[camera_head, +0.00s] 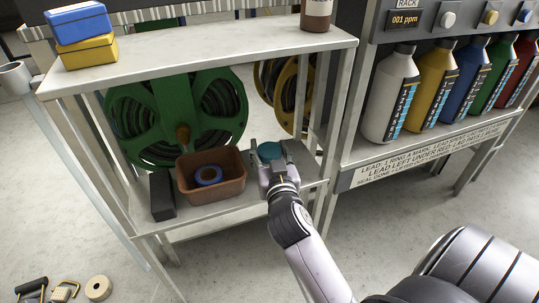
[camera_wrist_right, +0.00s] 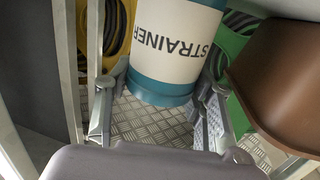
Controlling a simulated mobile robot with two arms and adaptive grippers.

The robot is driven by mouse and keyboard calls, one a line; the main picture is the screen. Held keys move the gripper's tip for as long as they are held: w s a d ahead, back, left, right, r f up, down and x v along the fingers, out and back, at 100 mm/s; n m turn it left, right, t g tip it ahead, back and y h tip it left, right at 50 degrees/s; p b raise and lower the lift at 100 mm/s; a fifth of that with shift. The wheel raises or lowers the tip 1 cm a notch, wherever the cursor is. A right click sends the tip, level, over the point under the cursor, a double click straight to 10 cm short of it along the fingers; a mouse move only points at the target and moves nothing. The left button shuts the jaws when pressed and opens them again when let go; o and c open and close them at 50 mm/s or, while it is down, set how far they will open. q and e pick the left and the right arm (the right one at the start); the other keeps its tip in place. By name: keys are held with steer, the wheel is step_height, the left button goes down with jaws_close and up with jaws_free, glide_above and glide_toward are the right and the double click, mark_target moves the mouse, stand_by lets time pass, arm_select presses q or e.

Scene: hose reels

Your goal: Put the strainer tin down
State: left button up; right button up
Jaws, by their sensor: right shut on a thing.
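The strainer tin shows as a round teal top (camera_head: 269,151) at the right end of the lower shelf (camera_head: 228,208) in the head view. In the right wrist view, the tin (camera_wrist_right: 170,48) has a white label reading STRAINER and a teal band. My right gripper (camera_head: 272,166) is shut on the tin, with one finger on each side of it. Patterned metal plate (camera_wrist_right: 150,122) shows past the tin in the wrist view. I cannot tell whether the tin's base touches the shelf. My left gripper is not in view.
A brown bin (camera_head: 228,187) holding a blue ring (camera_head: 208,176) stands just left of the tin, with a black box (camera_head: 161,195) beyond. Green (camera_head: 222,92) and yellow (camera_head: 287,82) hose reels are behind. A shelf post (camera_head: 331,165) stands close on the right.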

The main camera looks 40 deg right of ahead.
steer(key=shift+r, duration=0.2)
steer(key=shift+f, duration=0.1)
steer(key=o, duration=0.8)
steer(key=shift+f, duration=0.15)
steer(key=o, duration=0.5)
steer(key=shift+c, duration=0.2)
